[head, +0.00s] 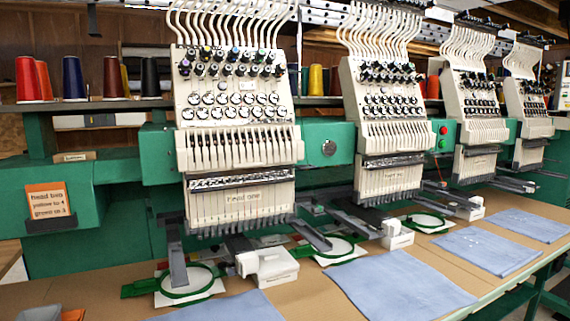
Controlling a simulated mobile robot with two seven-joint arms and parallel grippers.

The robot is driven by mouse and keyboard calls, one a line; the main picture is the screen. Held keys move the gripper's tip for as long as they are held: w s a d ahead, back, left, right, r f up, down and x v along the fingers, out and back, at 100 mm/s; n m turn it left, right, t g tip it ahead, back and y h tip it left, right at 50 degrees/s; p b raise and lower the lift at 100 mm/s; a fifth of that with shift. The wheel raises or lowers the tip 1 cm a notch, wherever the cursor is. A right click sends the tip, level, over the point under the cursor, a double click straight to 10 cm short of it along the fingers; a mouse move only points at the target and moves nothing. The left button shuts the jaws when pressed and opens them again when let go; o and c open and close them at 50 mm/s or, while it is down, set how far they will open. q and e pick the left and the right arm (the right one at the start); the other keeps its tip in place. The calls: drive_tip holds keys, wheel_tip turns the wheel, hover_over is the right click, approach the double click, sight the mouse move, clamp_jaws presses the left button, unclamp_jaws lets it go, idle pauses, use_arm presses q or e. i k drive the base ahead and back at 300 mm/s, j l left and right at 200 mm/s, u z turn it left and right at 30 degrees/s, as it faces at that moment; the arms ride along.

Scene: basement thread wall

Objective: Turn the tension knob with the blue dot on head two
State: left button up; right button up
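Head two (385,110) is the second cream embroidery head from the left, with a small label (383,177) low on its front. Its dark tension knobs (390,72) sit in rows near the top, below white curved thread tubes (378,30). The knobs are too small for me to tell which one bears a blue dot. Neither of my grippers is in view, and nothing touches the knobs.
Head one (240,110), labelled "head one", stands nearer at left; two more heads stand at right. An orange card (48,200) hangs at left. Thread cones (75,78) line the shelf. Blue cloths (395,285) and green hoops (187,282) lie on the table.

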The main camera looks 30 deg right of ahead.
sight(393, 65)
drive_tip(key=i+z, duration=0.1)
drive_tip(key=z, duration=0.65)
drive_tip(key=i+z, duration=0.15)
drive_tip(key=z, duration=0.25)
drive_tip(key=j+z, duration=0.1)
drive_tip(key=z, duration=0.3)
drive_tip(key=i+l+z, duration=0.25)
drive_tip(key=l, duration=0.3)
